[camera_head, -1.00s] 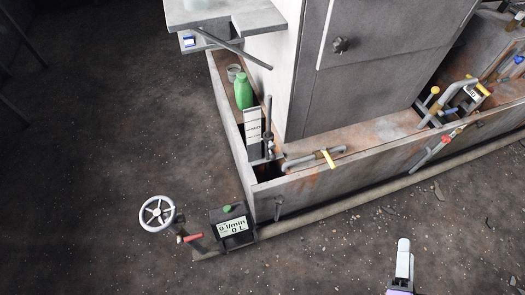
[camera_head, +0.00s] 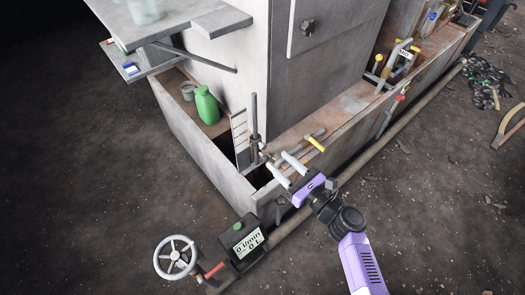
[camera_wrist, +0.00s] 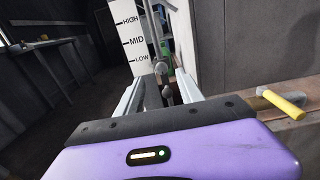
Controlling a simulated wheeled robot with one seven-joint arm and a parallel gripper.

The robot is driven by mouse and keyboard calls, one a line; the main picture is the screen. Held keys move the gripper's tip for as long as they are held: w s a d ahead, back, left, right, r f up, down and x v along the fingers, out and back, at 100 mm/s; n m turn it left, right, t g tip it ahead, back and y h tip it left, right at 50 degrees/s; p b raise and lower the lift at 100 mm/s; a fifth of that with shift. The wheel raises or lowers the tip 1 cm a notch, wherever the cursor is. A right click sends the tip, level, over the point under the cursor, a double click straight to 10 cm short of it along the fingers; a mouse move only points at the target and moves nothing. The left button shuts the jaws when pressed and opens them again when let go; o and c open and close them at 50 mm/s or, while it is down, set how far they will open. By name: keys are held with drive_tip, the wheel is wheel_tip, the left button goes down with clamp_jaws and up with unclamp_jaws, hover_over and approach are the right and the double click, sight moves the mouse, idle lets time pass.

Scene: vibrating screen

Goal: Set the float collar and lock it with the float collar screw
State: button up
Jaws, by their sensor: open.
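A grey vertical rod (camera_head: 254,115) stands at the tank corner beside a white scale plate (camera_head: 239,130). The wrist view shows the scale plate (camera_wrist: 133,45) marked HIGH, MID and LOW. A small grey rounded piece, which looks like the float collar (camera_wrist: 161,68), sits on the rod near the LOW mark. A knob below it may be the float collar screw (camera_wrist: 167,91), but it is too small to be sure. My gripper (camera_head: 279,163) is open and empty, just to the right of the rod. In the wrist view the rod parts show between its fingers (camera_wrist: 161,88).
A pipe with a yellow handle (camera_head: 315,144) lies close right of my gripper. The tank wall (camera_head: 195,145) runs below. A green bottle (camera_head: 206,105) stands behind left. A handwheel (camera_head: 175,257) and a flow meter box (camera_head: 246,240) stand in front.

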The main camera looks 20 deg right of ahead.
sight(264, 147)
drive_tip(key=b+x, duration=0.1)
drive_tip(key=x, duration=0.5)
drive_tip(key=shift+w, duration=0.25)
clamp_jaws()
